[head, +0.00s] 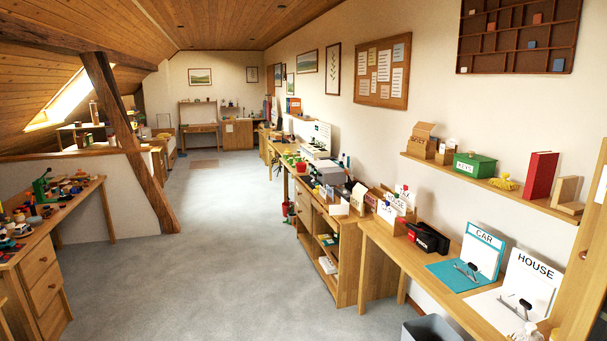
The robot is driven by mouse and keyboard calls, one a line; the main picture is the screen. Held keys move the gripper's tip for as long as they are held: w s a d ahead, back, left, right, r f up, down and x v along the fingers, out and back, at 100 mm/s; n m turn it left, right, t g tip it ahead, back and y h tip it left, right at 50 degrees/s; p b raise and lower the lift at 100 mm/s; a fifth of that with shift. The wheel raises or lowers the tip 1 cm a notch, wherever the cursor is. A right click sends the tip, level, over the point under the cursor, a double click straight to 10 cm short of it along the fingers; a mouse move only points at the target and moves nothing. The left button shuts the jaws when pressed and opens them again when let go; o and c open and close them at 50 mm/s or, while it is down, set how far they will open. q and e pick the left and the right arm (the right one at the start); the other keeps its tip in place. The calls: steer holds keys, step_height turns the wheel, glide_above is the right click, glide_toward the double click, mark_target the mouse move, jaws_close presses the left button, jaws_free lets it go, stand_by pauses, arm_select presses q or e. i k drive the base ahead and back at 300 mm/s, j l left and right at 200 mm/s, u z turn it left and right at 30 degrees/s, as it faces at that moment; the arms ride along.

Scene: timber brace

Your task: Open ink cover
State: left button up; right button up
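I cannot make out an ink cover in the head view. A grey and white machine (327,172), possibly a printer, stands on the wooden cabinet along the right wall. Behind it is a paler, white device (316,152). Both are too small and far off to tell whether either has an ink cover, or whether any lid is open or shut. Neither of my grippers is in view.
A wide grey carpet aisle (215,240) runs clear down the room. A desk (375,236) with CAR and HOUSE boards stands at the right, with a grey bin (430,330) below. A slanted timber brace (127,140) and a cluttered workbench (40,238) are at the left.

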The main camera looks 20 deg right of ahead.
mark_target(336, 176)
steer(key=i+z, duration=0.1)
steer(key=i, duration=3.3)
steer(key=i+z, duration=0.2)
steer(key=i, duration=0.2)
steer(key=i+j+z, duration=0.15)
steer(key=i, duration=0.25)
steer(key=i+j+z, duration=0.2)
steer(key=i, duration=0.2)
steer(key=i+j+z, duration=0.15)
steer(key=i, duration=0.25)
steer(key=i+j+z, duration=0.8)
steer(key=j, duration=0.25)
steer(key=i, duration=0.05)
